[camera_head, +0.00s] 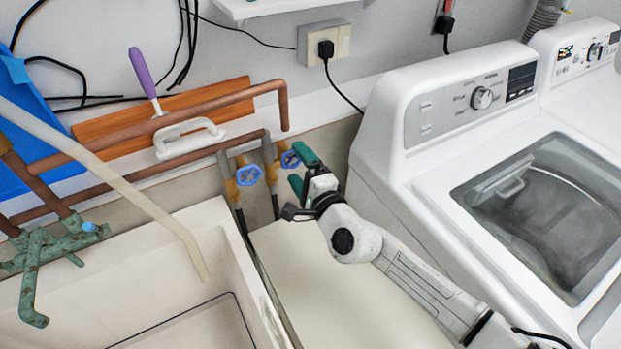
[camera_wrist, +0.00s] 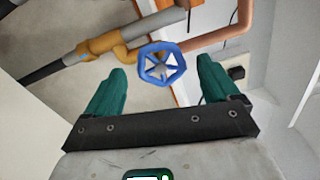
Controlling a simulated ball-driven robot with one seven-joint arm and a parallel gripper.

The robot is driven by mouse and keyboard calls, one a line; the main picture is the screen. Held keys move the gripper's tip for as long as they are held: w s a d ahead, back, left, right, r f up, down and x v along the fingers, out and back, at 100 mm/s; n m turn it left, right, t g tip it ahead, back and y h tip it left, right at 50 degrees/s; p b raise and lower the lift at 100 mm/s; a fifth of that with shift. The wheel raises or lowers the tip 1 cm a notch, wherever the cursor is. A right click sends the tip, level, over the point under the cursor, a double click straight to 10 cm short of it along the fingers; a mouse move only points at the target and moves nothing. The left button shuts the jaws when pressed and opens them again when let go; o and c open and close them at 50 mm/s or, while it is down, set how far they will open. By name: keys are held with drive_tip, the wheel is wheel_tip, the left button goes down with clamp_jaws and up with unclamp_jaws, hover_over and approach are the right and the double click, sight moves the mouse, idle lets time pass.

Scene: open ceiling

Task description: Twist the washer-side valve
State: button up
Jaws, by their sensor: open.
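Two blue handwheel valves sit on brass fittings on the wall pipes between sink and washer. The washer-side valve (camera_head: 290,159) is the right one, partly behind my gripper; the other valve (camera_head: 248,175) is to its left. My gripper (camera_head: 300,168) is at the washer-side valve, its green fingers spread, one above the other in the head view. In the wrist view one blue valve wheel (camera_wrist: 161,62), apparently the washer-side one, lies ahead, between the fingertips of my open gripper (camera_wrist: 162,72). Nothing is held. I cannot tell whether a finger touches the wheel.
The white washer (camera_head: 385,135) stands close on the right. The sink (camera_head: 185,235) with a corroded green faucet (camera_head: 40,250) is on the left. Copper pipes (camera_head: 200,105) run above the valves.

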drive_tip(key=shift+v, duration=2.95)
